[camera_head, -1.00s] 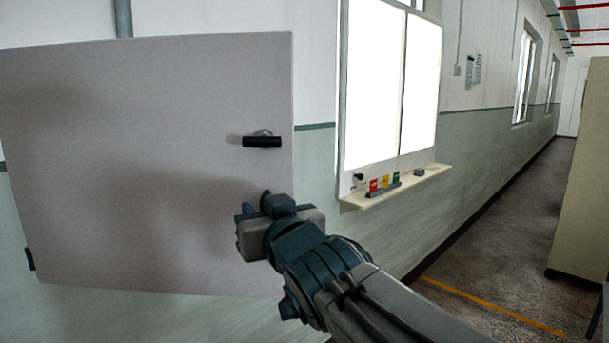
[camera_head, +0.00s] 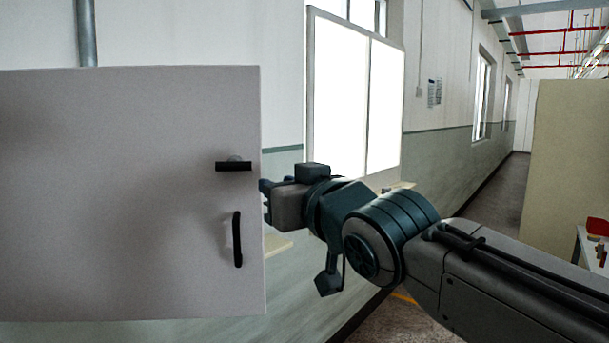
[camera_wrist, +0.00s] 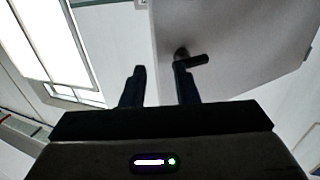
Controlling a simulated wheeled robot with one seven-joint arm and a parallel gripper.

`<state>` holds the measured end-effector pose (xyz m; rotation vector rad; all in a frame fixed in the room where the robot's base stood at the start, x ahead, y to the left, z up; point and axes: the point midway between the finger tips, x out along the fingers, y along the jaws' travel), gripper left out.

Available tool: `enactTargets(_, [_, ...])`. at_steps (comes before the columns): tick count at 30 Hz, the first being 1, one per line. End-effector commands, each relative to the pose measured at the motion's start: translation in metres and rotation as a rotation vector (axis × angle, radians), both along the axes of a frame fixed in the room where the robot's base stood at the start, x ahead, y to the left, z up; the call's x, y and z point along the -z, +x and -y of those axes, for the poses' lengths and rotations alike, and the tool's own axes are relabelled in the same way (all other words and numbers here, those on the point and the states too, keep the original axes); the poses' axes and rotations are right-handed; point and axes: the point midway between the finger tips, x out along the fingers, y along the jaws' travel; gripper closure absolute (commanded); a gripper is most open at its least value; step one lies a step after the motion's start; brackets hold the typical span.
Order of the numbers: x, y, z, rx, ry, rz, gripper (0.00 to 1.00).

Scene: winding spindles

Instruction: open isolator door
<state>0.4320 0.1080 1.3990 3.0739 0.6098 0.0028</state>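The isolator door (camera_head: 120,200) is a plain light grey panel filling the left of the head view. Near its right edge are a short horizontal black handle (camera_head: 233,166) and, below it, a vertical black bar handle (camera_head: 237,240). My gripper (camera_head: 264,200) is just right of the door's edge, at a height between the handles. In the wrist view my gripper (camera_wrist: 160,82) has its fingers apart with nothing held. The door's edge (camera_wrist: 156,50) shows between the fingers, and a black handle (camera_wrist: 195,60) appears by the right fingertip. I cannot tell whether they touch.
A bright white board or window (camera_head: 345,95) is on the wall behind, with a narrow ledge (camera_head: 278,245) below it. A beige panel (camera_head: 570,150) stands at the right, and a table with a red item (camera_head: 597,227) is at the right edge. An aisle floor runs between.

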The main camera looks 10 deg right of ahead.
Motion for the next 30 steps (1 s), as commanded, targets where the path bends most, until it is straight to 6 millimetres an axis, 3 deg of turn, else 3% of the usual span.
enactTargets(9, [-0.015,-0.003,0.028,0.003,0.002,-0.002,0.73])
enactTargets(22, [-0.015,-0.003,0.030,0.005,0.001,-0.003,0.73])
enactTargets(26, [0.017,0.000,0.031,0.037,-0.039,-0.090,0.73])
enactTargets(30, [0.086,0.001,0.038,0.101,-0.115,-0.283,0.73])
